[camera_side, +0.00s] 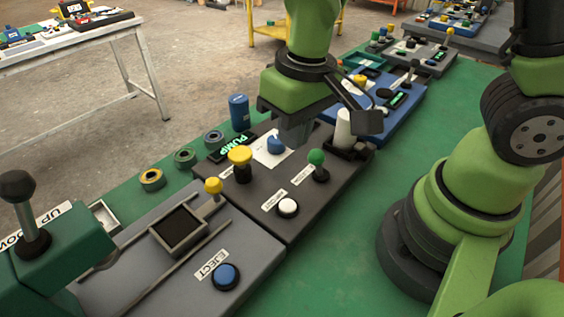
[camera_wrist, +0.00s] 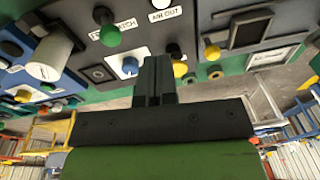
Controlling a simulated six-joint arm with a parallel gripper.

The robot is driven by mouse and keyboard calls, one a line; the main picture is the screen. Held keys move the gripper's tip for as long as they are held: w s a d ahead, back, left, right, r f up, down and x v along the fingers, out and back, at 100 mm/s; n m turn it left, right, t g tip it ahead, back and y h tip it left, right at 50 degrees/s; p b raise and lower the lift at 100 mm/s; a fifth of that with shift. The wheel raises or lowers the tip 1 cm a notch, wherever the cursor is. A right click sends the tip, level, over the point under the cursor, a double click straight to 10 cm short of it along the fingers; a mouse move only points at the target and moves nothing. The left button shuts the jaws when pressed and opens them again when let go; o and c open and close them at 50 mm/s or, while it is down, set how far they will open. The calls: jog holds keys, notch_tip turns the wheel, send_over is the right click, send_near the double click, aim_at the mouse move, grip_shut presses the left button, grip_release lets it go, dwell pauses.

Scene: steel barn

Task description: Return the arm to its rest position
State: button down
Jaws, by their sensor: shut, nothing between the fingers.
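My gripper (camera_side: 295,128) hangs over the grey panel (camera_side: 324,204) marked PUMP, just above its blue knob (camera_side: 276,146). In the wrist view, the fingers of my gripper (camera_wrist: 155,80) are together with nothing between them. The same blue knob (camera_wrist: 130,65) shows beside the fingers on a white plate. I cannot tell the exact gap between fingertips and knob. My green arm stands on the right of the side view.
A yellow knob (camera_side: 240,157), a green-balled lever (camera_side: 317,158), a white button (camera_side: 288,207) and a white cup (camera_side: 344,128) stand close by. A blue cylinder (camera_side: 239,112) is behind. A black-balled lever (camera_side: 22,190) rises at left. Green table (camera_side: 360,250) is clear in front.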

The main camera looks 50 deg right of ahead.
jog(key=s+d+r+m+t, duration=0.1)
jog(key=s+d+r+t, duration=0.1)
jog(key=r, duration=0.3)
jog(key=s+d+r+m+t+y, duration=0.1)
jog(key=s+d+r+t, duration=0.1)
jog(key=s+r, duration=0.1)
jog(key=s+d+r+m+t, duration=0.1)
jog(key=s+r+t, duration=0.1)
jog(key=r, duration=0.4)
jog(key=shift+s+d+r, duration=0.3)
jog(key=shift+s+d, duration=0.1)
jog(key=shift+s, duration=0.4)
